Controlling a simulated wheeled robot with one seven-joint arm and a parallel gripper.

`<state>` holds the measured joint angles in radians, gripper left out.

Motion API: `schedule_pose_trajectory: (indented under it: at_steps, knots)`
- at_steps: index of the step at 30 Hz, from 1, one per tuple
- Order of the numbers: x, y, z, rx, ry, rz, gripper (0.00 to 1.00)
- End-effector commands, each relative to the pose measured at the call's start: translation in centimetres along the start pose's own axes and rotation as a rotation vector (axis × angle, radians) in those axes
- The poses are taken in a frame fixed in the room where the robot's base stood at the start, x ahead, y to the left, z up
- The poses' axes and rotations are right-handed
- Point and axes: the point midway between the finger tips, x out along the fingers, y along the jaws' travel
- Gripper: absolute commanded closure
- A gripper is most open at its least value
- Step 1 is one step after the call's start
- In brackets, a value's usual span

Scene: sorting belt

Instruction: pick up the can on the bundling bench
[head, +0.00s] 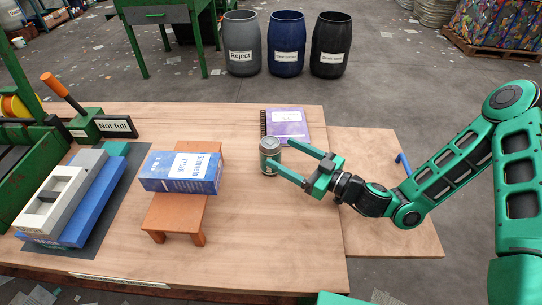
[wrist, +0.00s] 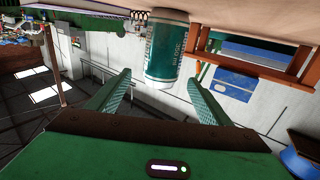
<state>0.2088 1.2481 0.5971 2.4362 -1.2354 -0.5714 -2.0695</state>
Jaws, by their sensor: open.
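The green can (head: 270,158) with a grey lid stands upright on the wooden bench (head: 255,240), near the bench's right side. In the wrist view, which looks upside down, the can (wrist: 166,48) sits centred ahead of the jaws. My gripper (head: 279,154) is open, its two green fingers spread and reaching left towards the can. The near fingertip overlaps the can's front in the head view. The wrist view shows the open fingers (wrist: 158,76) on either side of the can's lid end. I cannot tell how far the can is between them.
A purple notebook (head: 286,124) lies just behind the can. A blue box (head: 181,172) rests on a small orange stand (head: 175,214) to the left. Grey and blue boxes and a "Not full" sign (head: 114,126) are further left. The bench front is clear.

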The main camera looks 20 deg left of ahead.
Motion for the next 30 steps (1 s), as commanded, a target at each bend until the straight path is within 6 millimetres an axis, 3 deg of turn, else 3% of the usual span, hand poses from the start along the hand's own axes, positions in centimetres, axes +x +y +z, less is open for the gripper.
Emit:
schedule_pose_trajectory:
  at_steps: [6,14,22,30]
  knots:
    - [3.5,-0.1,-0.1,-0.004,0.002,-0.003,0.28]
    - [5.2,-0.1,0.0,-0.002,0.000,-0.003,0.28]
    - [8.8,-0.1,-0.1,-0.004,0.001,-0.003,0.28]
    - [9.7,-0.1,-0.1,0.000,0.000,-0.001,0.28]
